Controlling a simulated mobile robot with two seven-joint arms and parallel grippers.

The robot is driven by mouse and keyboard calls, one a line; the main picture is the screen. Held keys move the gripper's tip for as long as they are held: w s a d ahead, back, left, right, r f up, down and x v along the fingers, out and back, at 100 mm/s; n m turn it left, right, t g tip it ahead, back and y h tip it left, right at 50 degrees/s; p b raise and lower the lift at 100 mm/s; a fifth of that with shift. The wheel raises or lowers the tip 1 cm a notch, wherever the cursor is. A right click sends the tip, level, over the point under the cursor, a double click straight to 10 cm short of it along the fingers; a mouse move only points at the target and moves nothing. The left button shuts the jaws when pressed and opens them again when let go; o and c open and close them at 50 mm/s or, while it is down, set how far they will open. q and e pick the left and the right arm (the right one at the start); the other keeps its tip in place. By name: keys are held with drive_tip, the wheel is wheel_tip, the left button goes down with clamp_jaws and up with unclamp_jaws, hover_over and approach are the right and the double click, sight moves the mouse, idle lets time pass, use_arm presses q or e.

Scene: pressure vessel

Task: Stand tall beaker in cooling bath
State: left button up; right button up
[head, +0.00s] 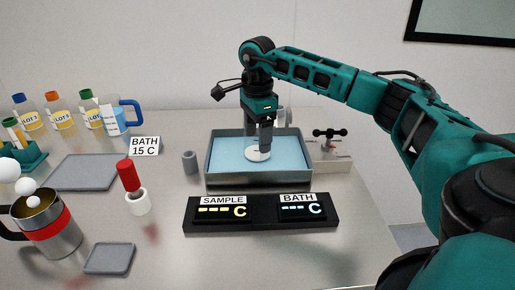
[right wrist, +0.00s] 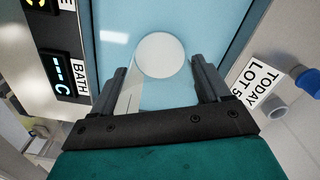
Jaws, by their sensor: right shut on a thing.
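The cooling bath (head: 214,172) is a grey open tray of pale blue water in the middle of the table, and its water fills much of the right wrist view (right wrist: 205,20). A white disc (head: 256,154) shows in the bath, and in the right wrist view (right wrist: 160,55) it lies beyond and between my fingers. My right gripper (head: 266,146) points down over the bath, shut on the tall beaker (head: 281,116). The beaker is clear glass, faint and partly hidden by the fingers; I cannot tell whether its base touches the bath floor. My left gripper is not in view.
A display panel (head: 262,222) stands before the bath. A white block with a dark valve (head: 331,150) is to its right. A small grey cylinder (head: 190,161), a red-capped item (head: 129,176) and a steel jug (head: 53,232) are to its left. Lot bottles (head: 59,112) stand behind.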

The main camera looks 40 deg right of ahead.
sight(257, 148)
drive_tip(key=shift+f, duration=2.1)
drive_tip(key=shift+f, duration=0.1)
drive_tip(key=o, duration=1)
drive_tip(key=shift+o, duration=0.2)
wheel_tip(257, 148, up, 12)
